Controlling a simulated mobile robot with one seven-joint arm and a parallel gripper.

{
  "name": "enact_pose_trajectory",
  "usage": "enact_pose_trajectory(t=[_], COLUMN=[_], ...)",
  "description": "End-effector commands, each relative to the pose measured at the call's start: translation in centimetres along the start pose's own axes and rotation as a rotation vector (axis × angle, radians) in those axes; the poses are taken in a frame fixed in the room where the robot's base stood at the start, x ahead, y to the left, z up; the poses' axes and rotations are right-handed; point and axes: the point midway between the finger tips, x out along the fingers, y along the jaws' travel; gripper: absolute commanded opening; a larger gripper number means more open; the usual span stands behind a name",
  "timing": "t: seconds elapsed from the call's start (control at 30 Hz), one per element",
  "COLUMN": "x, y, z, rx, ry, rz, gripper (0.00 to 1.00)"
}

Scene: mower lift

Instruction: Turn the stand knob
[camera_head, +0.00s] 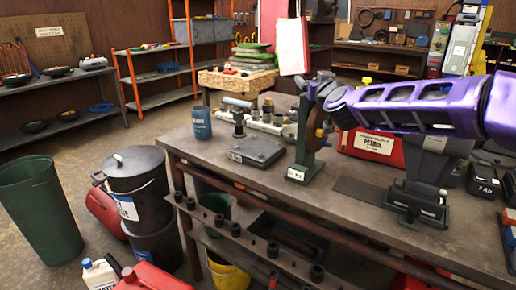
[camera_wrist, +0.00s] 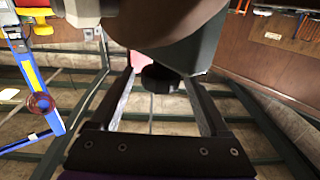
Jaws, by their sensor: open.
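A green stand (camera_head: 306,140) with a white label on its foot stands upright on the workbench, with a brown disc (camera_head: 318,128) on its upper part. My gripper (camera_head: 318,88) is at the top of this stand, at the end of my purple arm. In the wrist view, a dark round knob (camera_wrist: 160,79) sits between the tips of my open gripper (camera_wrist: 160,86), with room visible on both sides. A large brownish round part (camera_wrist: 165,22) fills the top of that view and hides part of the stand. Contact with the knob cannot be told.
The workbench (camera_head: 350,222) holds a grey plate fixture (camera_head: 255,150) and a blue can (camera_head: 202,122) left of the stand. A red petrol box (camera_head: 376,146) and a dark clamp-like stand (camera_head: 425,185) are to the right. Black bins (camera_head: 137,190) stand on the floor at left.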

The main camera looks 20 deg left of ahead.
Motion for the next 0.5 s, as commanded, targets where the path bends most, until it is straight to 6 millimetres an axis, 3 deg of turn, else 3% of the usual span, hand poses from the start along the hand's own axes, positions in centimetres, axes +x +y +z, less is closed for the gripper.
enact_pose_trajectory(t=[0.2,0.5], x=[0.0,-4.6], y=[0.3,0.6], z=[0.2,0.0], rx=[0.007,-0.003], ry=[0.001,-0.001], rz=[-0.091,-0.091], gripper=[0.80,0.80])
